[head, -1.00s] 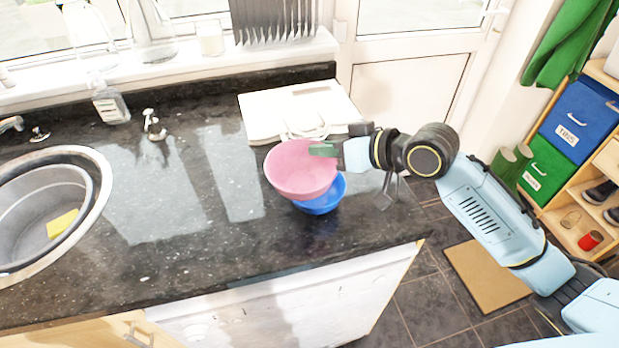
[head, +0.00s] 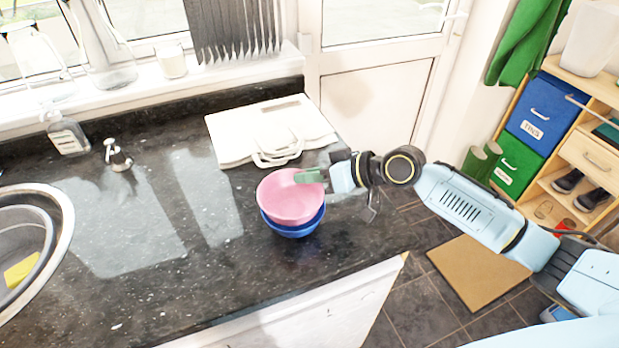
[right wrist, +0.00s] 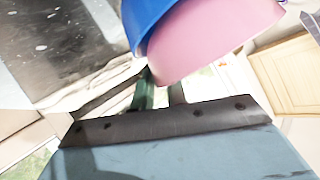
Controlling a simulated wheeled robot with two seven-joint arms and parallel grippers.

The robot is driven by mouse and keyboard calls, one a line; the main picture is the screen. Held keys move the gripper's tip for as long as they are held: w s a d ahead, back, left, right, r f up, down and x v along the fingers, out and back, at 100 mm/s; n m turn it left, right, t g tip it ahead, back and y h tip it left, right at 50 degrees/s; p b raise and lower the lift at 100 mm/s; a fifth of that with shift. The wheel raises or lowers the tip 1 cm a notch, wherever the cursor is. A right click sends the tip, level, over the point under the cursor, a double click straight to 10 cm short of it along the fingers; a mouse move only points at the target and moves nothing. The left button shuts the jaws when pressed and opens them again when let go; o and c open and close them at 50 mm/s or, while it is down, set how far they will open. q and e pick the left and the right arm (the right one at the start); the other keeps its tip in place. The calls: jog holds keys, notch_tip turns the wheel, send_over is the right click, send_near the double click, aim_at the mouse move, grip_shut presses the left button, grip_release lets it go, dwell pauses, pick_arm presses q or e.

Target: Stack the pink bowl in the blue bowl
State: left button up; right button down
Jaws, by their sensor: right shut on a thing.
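The pink bowl (head: 287,199) sits in the mouth of the blue bowl (head: 293,231) on the dark granite counter. The blue bowl's rim shows below and to the right of it. My right gripper (head: 312,176) is shut on the pink bowl's right rim. In the right wrist view the pink bowl (right wrist: 215,35) and the blue bowl (right wrist: 149,20) lie against each other beyond my right gripper (right wrist: 158,92). Whether the pink bowl rests fully on the bottom of the blue one is hidden. My left gripper is in neither view.
White boards with handles (head: 268,132) lie behind the bowls. A sink (head: 62,222) with a yellow sponge (head: 20,270) is at the left. Counter left of the bowls is clear.

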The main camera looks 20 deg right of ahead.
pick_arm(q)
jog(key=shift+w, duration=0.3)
pick_arm(e)
jog(key=shift+f, duration=0.25)
jog(key=c, duration=1.4)
grip_release()
jog(key=shift+d, duration=0.1)
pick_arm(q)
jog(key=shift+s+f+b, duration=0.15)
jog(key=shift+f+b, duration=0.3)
pick_arm(e)
jog(key=shift+v, duration=5.95)
